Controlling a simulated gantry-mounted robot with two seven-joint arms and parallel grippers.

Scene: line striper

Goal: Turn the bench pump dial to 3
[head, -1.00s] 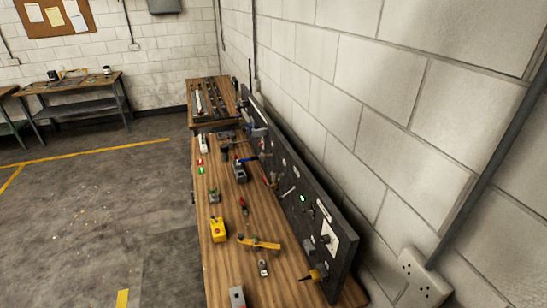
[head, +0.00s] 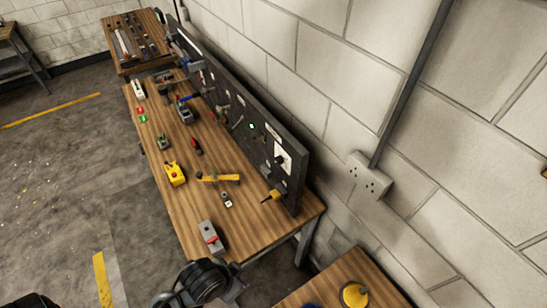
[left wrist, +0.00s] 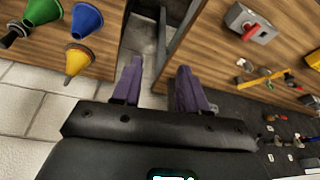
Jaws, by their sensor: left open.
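The long black panel (head: 235,110) stands along the back of the wooden bench, against the wall. A white plate with a dark knob (head: 282,158) is on its near end. This looks like the dial, but its markings and pointer are too small to read. My left gripper shows in the left wrist view (left wrist: 160,66) with its two purple fingers apart and nothing between them. It is over the gap between two benches, away from the panel. A dark round part of my arm shows at the bottom of the head view. My right gripper is not in view.
On the bench are a grey box with a red switch (head: 210,236), a yellow box (head: 175,174), a yellow-handled valve (head: 220,178) and several small devices. A yellow-tipped part (head: 271,195) sticks out below the plate.

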